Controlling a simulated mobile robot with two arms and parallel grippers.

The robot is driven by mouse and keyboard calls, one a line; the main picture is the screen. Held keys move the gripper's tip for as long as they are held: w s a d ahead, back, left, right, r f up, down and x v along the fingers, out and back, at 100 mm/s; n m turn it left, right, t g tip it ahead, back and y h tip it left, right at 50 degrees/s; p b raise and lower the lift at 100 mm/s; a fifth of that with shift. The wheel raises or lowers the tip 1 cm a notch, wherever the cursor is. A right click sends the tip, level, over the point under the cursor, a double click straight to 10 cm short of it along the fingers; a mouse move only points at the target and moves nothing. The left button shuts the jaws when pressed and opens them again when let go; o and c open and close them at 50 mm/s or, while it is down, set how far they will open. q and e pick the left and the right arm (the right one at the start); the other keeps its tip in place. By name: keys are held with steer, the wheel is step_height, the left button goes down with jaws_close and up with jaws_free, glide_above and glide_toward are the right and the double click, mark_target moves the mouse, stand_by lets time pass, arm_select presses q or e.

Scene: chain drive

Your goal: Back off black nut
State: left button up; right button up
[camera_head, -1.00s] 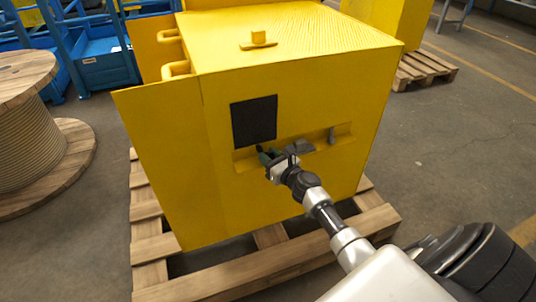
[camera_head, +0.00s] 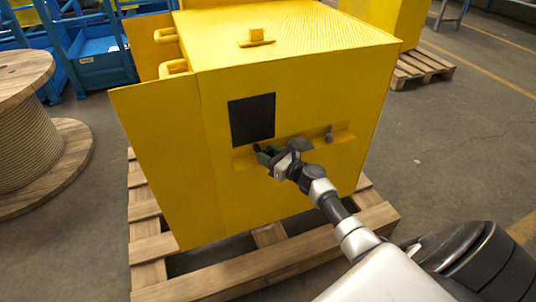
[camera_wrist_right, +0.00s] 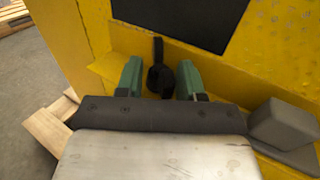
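The black nut (camera_wrist_right: 159,77) shows in the right wrist view as a dark rounded piece with an upright stem, against the recessed ledge of the yellow cabinet (camera_wrist_right: 74,42). My right gripper (camera_wrist_right: 159,76) is open, with its green fingers on either side of the black nut. A visible gap separates each finger from the nut. In the head view my right gripper (camera_head: 262,154) is at the left end of the ledge, below the black panel (camera_head: 252,120), and largely hides the nut. My left gripper is not in view.
A grey block (camera_head: 301,144) sits on the ledge just right of my gripper, also at right in the wrist view (camera_wrist_right: 284,126). A small grey knob (camera_head: 329,134) is further right. The cabinet stands on a wooden pallet (camera_head: 268,236). A cable spool (camera_head: 22,135) stands at left.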

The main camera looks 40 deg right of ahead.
steer(key=shift+s, duration=0.1)
steer(key=shift+s+d, duration=0.1)
steer(key=shift+s, duration=0.25)
arm_select(q)
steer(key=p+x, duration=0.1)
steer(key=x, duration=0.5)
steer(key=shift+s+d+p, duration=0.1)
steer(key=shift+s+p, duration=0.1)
steer(key=shift+p, duration=0.15)
arm_select(e)
steer(key=v, duration=1)
